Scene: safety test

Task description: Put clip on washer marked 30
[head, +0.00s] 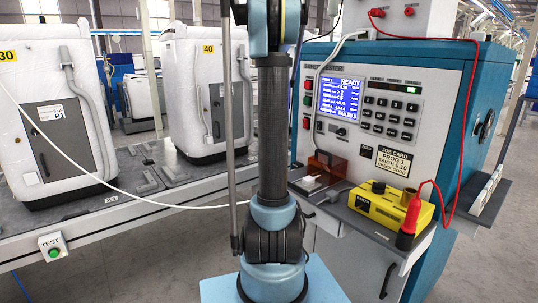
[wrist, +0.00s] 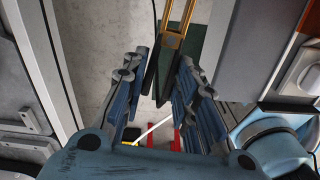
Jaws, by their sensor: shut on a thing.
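Washer 30 (head: 45,72) stands at the far left of the head view, white-wrapped, with a yellow "30" label and a grey front panel marked P1. In the wrist view my gripper (wrist: 160,100) is shut on a dark clip (wrist: 165,68) with brass-coloured jaws pointing away from the fingers. A thin dark lead runs near it. In the head view my arm rises out of the top of the frame, so the gripper and held clip are hidden there. How far the clip is from washer 30 cannot be told.
Washer 40 (head: 210,95) stands on the grey conveyor (head: 150,190). The blue tester (head: 450,70) is at right, with a yellow box (head: 390,208) and a red probe (head: 406,240) on its shelf. A white cable (head: 130,195) crosses low in front; a red lead hangs at right.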

